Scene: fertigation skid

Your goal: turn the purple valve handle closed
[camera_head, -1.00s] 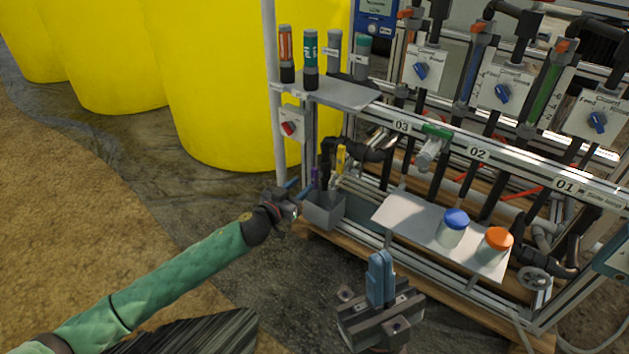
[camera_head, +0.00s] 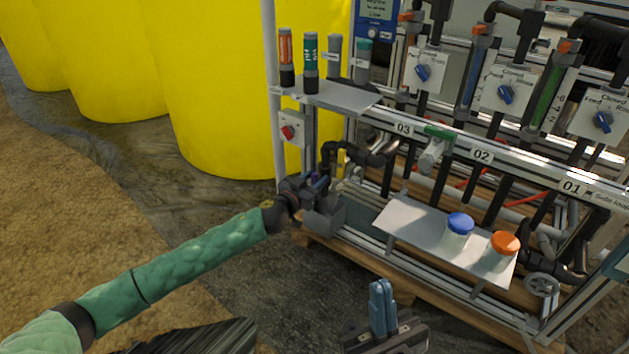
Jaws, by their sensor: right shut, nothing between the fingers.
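The purple valve handle (camera_head: 325,180) is a small, mostly hidden strip on the dark pipework at the left end of the skid, above a grey open box. My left gripper (camera_head: 316,186) is right at the handle and covers much of it. I cannot tell whether its fingers touch the handle or how far apart they are. My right gripper (camera_head: 382,302) is at the bottom centre, shut and empty, with its blue fingers pointing up, away from the valve.
A yellow handle (camera_head: 341,160) is just right of the purple one. The grey box (camera_head: 325,222) sits below. Yellow tanks (camera_head: 235,90) stand behind.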

